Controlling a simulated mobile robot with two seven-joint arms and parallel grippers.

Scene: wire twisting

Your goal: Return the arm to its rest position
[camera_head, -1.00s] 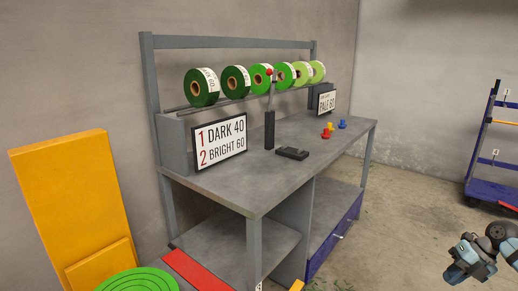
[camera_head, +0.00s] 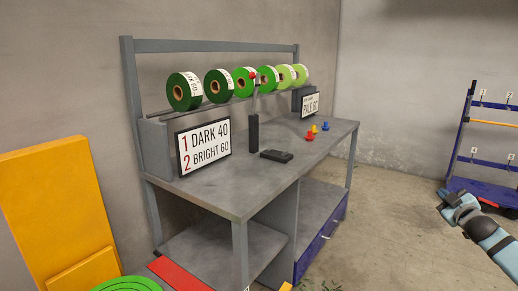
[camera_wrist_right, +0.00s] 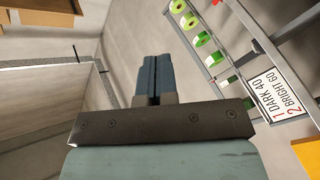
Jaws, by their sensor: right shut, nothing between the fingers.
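My right gripper (camera_head: 441,200) is at the right edge of the head view, in free air over the floor, well right of the workbench. In the right wrist view its two fingers (camera_wrist_right: 153,76) are closed together with nothing between them. My right arm comes in from the lower right corner of the head view. My left gripper is in neither view. The grey workbench (camera_head: 225,186) stands in the middle of the head view with several green spools (camera_head: 217,85) on a rod above it.
A sign (camera_head: 203,147) and a black block (camera_head: 276,155) are on the workbench, with small coloured pieces (camera_head: 314,131) near its far end. A blue rack (camera_head: 464,130) stands at the right. An orange panel (camera_head: 55,215) leans at the left. Floor between bench and rack is clear.

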